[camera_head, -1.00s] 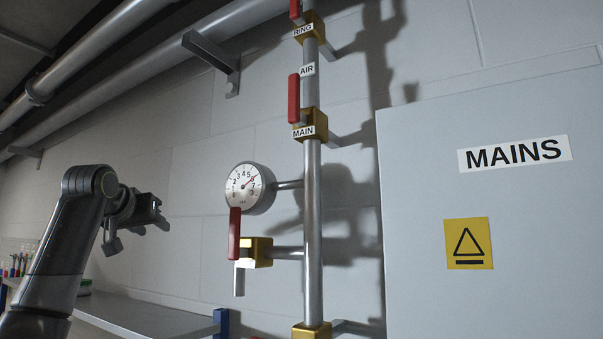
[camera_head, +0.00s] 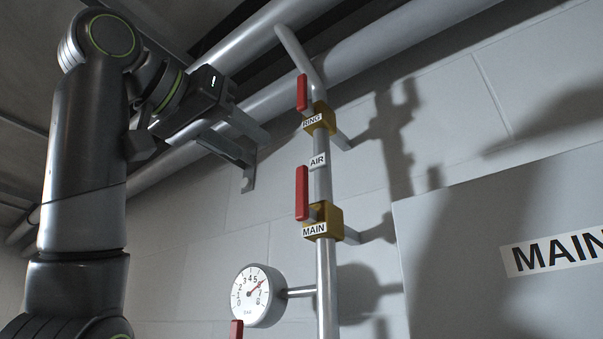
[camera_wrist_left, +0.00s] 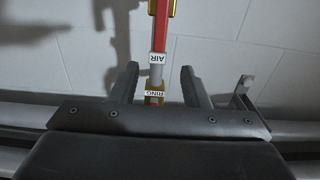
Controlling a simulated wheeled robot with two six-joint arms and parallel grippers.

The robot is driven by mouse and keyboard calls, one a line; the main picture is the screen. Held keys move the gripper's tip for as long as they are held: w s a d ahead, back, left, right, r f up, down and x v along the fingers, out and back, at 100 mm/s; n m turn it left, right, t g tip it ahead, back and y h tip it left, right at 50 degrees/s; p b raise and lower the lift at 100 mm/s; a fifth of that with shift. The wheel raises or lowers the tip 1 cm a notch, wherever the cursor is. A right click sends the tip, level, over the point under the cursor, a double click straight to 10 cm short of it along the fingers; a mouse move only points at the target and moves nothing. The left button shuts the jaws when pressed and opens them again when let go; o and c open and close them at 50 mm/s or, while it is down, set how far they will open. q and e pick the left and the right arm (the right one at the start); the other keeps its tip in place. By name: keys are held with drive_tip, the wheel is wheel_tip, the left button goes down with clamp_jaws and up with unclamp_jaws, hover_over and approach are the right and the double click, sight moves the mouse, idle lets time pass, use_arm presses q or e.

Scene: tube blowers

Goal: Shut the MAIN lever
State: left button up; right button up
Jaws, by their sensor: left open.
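The MAIN lever (camera_head: 302,192) is a red handle standing upright, in line with the vertical pipe, on the brass valve (camera_head: 325,221) labelled MAIN. In the left wrist view, which shows the pipe upside down, the red MAIN handle (camera_wrist_left: 161,30) runs from the top edge to the AIR label. My left gripper (camera_head: 240,135) is up to the left of the pipe, apart from the lever and level with the RING and AIR labels. In the wrist view its fingers (camera_wrist_left: 155,84) are apart and empty, with the RING valve seen between them. My right gripper is out of view.
The RING valve (camera_head: 320,118) with its red handle (camera_head: 302,93) sits above on the same pipe. A gauge (camera_head: 256,296) branches off below MAIN. A grey MAINS cabinet (camera_head: 450,290) stands right.

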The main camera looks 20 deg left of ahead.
sight(299, 178)
use_arm(q)
drive_tip(key=p+x, duration=0.5)
drive_tip(key=x, duration=0.8)
drive_tip(key=shift+w+d+p, duration=0.1)
drive_tip(key=shift+w+p, duration=0.2)
drive_tip(key=shift+w+d, duration=0.2)
drive_tip(key=shift+w, duration=0.2)
drive_tip(key=shift+s, duration=0.1)
drive_tip(key=shift+c, duration=1)
clamp_jaws()
